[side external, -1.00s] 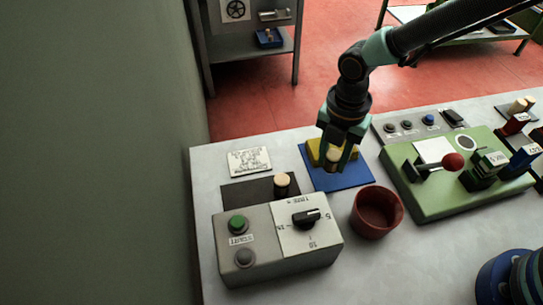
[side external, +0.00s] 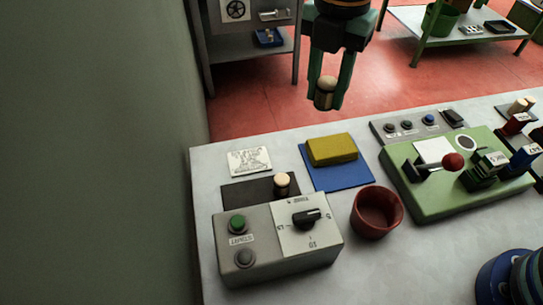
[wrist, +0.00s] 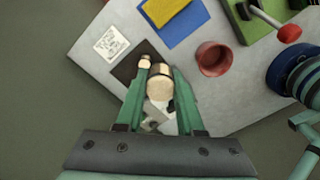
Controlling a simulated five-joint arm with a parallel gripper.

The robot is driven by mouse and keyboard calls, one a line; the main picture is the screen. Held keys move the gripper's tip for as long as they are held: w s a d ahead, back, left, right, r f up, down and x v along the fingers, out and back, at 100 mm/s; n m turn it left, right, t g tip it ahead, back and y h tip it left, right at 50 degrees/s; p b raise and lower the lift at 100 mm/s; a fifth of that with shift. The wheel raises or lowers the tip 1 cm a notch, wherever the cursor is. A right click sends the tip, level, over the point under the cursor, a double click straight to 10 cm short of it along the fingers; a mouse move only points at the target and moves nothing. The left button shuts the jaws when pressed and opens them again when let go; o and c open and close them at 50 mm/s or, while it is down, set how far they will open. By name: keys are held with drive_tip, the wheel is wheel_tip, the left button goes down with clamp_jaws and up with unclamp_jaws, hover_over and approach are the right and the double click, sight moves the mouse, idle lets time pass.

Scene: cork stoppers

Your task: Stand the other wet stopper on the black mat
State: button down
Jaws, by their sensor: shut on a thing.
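My gripper (side external: 327,92) is shut on a cork stopper (side external: 326,86) with a pale top and darker lower part. It holds the stopper high above the table; the held stopper also shows between the fingers in the wrist view (wrist: 159,85). Another stopper (side external: 282,182) stands upright on the black mat (side external: 240,193), near the mat's right side. It shows in the wrist view too (wrist: 145,61). The timer box hides the near part of the mat in the side view. In the wrist view my gripper covers part of the mat (wrist: 127,68).
A yellow sponge (side external: 332,150) lies on a blue mat (side external: 350,180). A red cup (side external: 377,213) stands beside the grey timer box (side external: 278,245). A drawn card (side external: 249,161) lies behind the black mat. A green board with a red-knobbed lever (side external: 453,161) is at the right.

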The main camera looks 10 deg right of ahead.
hover_over(257, 197)
wheel_tip(257, 197, down, 20)
drive_tip(key=shift+f, duration=0.15)
idle(0.5)
drive_tip(key=shift+f, duration=0.15)
drive_tip(key=c, duration=0.5)
unclamp_jaws()
